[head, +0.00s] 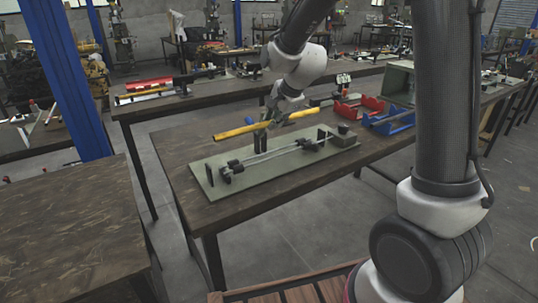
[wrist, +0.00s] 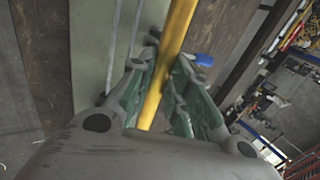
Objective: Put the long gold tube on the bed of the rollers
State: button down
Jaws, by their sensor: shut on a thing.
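The long gold tube (head: 236,132) is held level above the workbench in the head view. My gripper (head: 271,118) is shut on it, right of the tube's middle. In the wrist view the gold tube (wrist: 170,62) runs between the green-padded fingers of my gripper (wrist: 172,88). The roller bed (head: 268,156) is a pair of thin parallel rails with dark end blocks on a grey-green base plate (head: 205,177). The tube is above and behind the rails, apart from them. The rails (wrist: 114,40) also show left of the tube in the wrist view.
Red (head: 357,108) and blue (head: 394,120) trays and a grey-green box (head: 398,84) stand at the right of the bench. The workbench (head: 185,150) has bare wood around the plate. A blue post (head: 66,75) rises at the left, behind another table (head: 75,230).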

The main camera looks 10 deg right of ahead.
jog(key=shift+f, duration=4.95)
jog(key=c, duration=1.3)
grip_release()
jog(key=shift+f, duration=0.15)
jog(key=s+d+r+n, duration=0.3)
jog(key=s+d+r, duration=0.2)
jog(key=s+r, duration=0.4)
jog(key=s+d+r+n, duration=0.3)
jog(key=s+d+r, duration=0.1)
jog(key=s+r, duration=0.5)
jog(key=s+d+n, duration=0.2)
jog(key=s, duration=0.3)
jog(key=s+d+r+n+g+h, duration=0.1)
jog(key=s+d+n, duration=0.1)
jog(key=s, duration=0.3)
jog(key=s+d+r+n+g+h, duration=0.1)
jog(key=s+d+n, duration=0.1)
jog(key=s+n, duration=0.2)
jog(key=shift+s+r, duration=0.15)
jog(key=shift+s, duration=0.9)
